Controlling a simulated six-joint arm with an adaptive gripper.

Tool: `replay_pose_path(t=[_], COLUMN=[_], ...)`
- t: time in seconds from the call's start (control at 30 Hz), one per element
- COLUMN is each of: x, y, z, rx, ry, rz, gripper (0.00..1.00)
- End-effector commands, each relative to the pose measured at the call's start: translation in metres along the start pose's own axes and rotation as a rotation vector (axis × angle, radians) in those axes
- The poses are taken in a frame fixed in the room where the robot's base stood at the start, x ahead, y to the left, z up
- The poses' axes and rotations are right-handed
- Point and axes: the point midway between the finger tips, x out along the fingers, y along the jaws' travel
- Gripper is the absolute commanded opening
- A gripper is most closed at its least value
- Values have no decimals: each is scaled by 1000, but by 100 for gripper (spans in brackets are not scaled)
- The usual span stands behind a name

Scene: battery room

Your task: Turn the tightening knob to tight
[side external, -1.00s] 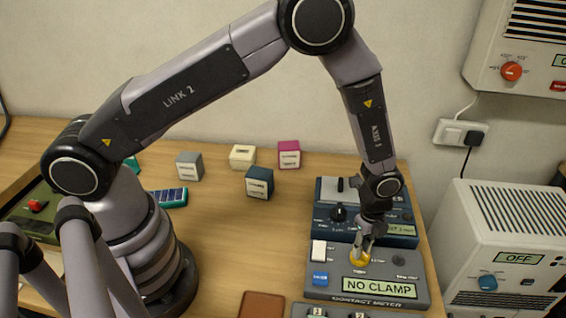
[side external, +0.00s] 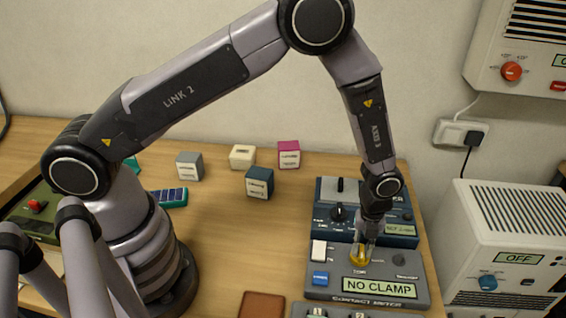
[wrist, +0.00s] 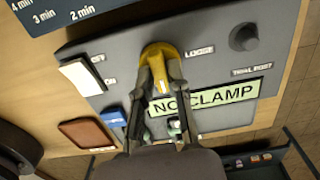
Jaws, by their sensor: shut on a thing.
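The yellow tightening knob (side external: 359,257) sits on the grey contact meter (side external: 322,291), whose display (side external: 380,288) reads "NO CLAMP". My gripper (side external: 362,250) reaches down from above and is shut on the knob. In the wrist view my gripper's two fingers (wrist: 160,85) close on the yellow knob (wrist: 158,50), with a "LOOSE" label to its right. The fingers hide part of the knob and other labels near it, so I cannot tell its setting for sure.
A white rocker switch (side external: 319,250), a blue button (side external: 320,278) and a dark trial post (side external: 399,259) share the panel. A dark blue timer box (side external: 400,236) stands just behind. Several small cubes, one magenta (side external: 289,153), lie farther back. Open table lies left of the meter.

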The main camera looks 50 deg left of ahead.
Motion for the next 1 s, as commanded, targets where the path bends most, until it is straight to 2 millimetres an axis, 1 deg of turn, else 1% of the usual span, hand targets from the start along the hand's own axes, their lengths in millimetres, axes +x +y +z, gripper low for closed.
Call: replay_pose_path(t=[0.43, 0.47, 0.63, 0.67, 0.9, 1.0], x=[-1, -1, 0, 0, 0, -4], y=[0, 0, 0, 0, 0, 0], z=[0, 0, 0, 0, 0, 0], rx=[9, 9, 9, 9, 8, 8], ry=[0, 0, 0, 0, 0, 0], rz=[0, 0, 0, 0, 0, -1], gripper=[0, 16, 39, 40, 40, 40])
